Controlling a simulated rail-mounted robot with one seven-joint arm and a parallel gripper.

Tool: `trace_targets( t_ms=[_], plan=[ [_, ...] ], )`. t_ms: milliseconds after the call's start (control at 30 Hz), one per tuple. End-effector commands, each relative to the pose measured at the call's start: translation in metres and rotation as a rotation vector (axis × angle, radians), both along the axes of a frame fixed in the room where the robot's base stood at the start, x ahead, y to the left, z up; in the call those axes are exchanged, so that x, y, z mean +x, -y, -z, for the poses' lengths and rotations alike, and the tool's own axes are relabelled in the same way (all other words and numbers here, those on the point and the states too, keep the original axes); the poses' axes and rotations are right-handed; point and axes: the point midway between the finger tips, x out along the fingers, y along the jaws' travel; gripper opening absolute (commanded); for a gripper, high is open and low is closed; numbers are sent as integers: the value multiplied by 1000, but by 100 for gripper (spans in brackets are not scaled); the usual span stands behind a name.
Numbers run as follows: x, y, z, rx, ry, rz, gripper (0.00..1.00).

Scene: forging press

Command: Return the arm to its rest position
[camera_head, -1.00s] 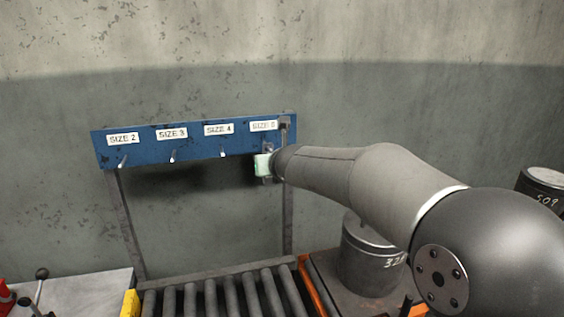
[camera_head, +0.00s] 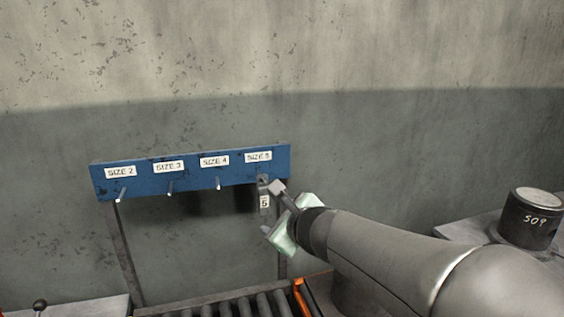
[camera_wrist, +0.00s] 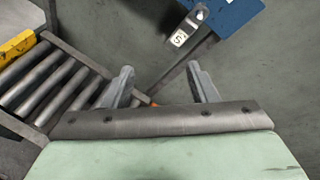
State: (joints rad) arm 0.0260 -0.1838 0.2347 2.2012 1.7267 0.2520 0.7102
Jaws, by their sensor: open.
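My gripper (camera_head: 272,210) is in front of the right end of the blue peg board in the head view. In the wrist view my gripper (camera_wrist: 162,82) has its two fingers spread apart with nothing between them. A grey tag marked 5 (camera_head: 264,204) hangs under the SIZE 5 label, at the right end of the board. It also shows beyond the fingers in the wrist view, as a tag (camera_wrist: 183,34) below the board's corner, apart from my gripper. My arm reaches in from the lower right of the head view.
The blue board (camera_head: 195,178) stands on two posts, with bare pegs under SIZE 2, SIZE 3 and SIZE 4. A roller conveyor (camera_head: 235,307) lies below it. A dark cylinder marked 509 (camera_head: 530,218) stands at right. The wall behind is bare.

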Motion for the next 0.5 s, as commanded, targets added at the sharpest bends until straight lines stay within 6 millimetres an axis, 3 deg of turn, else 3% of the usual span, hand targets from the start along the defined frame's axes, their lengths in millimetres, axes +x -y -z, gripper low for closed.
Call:
trace_targets(
  t_ms=[133, 267, 400, 500],
  plan=[
    [-51, 6, 47, -437, 87, -362, 53],
    [-105, 27, 98, -791, 106, -712, 53],
    [-167, 69, 151, -1108, 68, -1106, 53],
    [-205, 104, 177, -1266, 21, -1356, 53]
  ],
)
